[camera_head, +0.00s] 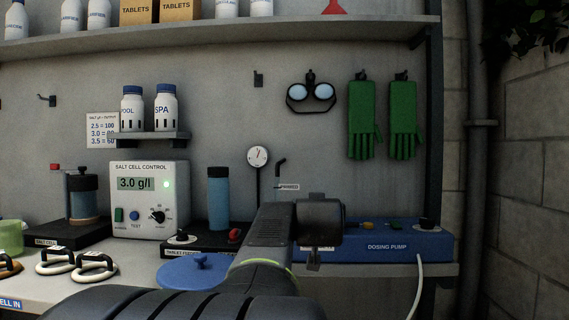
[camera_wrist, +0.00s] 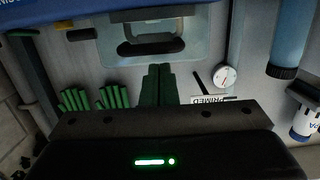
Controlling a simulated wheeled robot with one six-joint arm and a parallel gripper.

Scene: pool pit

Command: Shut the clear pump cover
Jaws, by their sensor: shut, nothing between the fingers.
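The clear pump cover (camera_wrist: 190,48) is a see-through panel with a dark slotted handle, at the top middle of the wrist view. It lies just beyond my fingertips, next to the blue dosing pump (camera_wrist: 40,12). My gripper (camera_wrist: 157,68) is shut and empty, its fingers together and pointing at the cover; I cannot tell whether they touch it. In the head view the dosing pump (camera_head: 390,245) is at the right of the bench, and my arm and gripper (camera_head: 314,262) are in front of its left part. They hide most of the cover there, so its angle is unclear.
A pressure gauge (camera_head: 258,157) and a blue bottle (camera_head: 218,197) stand left of the pump. A blue round lid (camera_head: 192,272) lies in front. Green gloves (camera_head: 362,120) and goggles (camera_head: 311,94) hang on the wall above. A pale hose (camera_head: 418,285) hangs from the pump.

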